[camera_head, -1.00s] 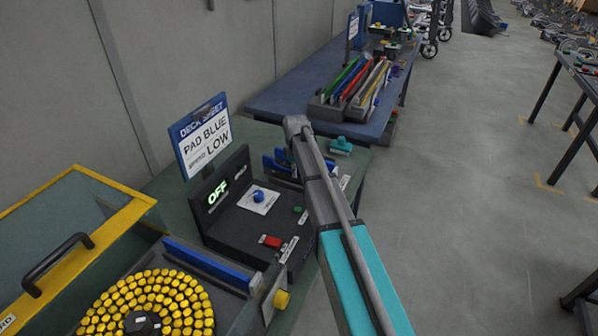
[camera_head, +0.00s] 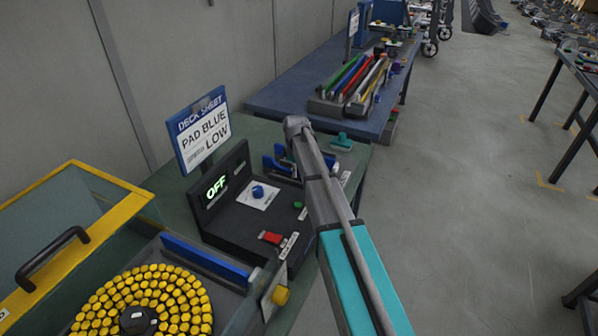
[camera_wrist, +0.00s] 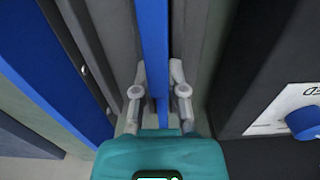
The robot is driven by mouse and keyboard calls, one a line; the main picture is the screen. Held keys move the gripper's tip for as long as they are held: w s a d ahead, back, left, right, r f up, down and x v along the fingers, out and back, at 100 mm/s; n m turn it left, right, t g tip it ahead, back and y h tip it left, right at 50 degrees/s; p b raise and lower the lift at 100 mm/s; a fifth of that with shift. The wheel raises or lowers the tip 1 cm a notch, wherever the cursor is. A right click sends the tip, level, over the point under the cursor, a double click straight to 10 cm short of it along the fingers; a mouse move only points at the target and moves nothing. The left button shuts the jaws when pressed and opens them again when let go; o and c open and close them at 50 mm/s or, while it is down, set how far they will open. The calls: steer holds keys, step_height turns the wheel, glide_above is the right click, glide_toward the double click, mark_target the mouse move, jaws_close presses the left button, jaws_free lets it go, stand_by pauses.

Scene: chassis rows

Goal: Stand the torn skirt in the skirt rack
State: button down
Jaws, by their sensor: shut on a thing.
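In the wrist view, my gripper (camera_wrist: 158,78) is shut on a narrow blue strip (camera_wrist: 154,35), which I take for the skirt. The strip stands edge-up between grey walls (camera_wrist: 200,45); how deep it sits, and any tear, cannot be seen. In the head view my arm hides the gripper, near blue upright parts (camera_head: 279,162) beyond the control box. A grey rack (camera_head: 325,105) holding several coloured strips, green, red, blue and pale, stands on the far blue table. I cannot tell which holder is the skirt rack.
The black control box (camera_head: 226,222) reading OFF is close beside my gripper; its blue knob (camera_wrist: 304,122) shows in the wrist view. A sign (camera_head: 202,130) stands behind it.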

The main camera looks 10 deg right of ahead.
steer(key=shift+f, duration=0.2)
steer(key=c, duration=0.6)
jaws_free()
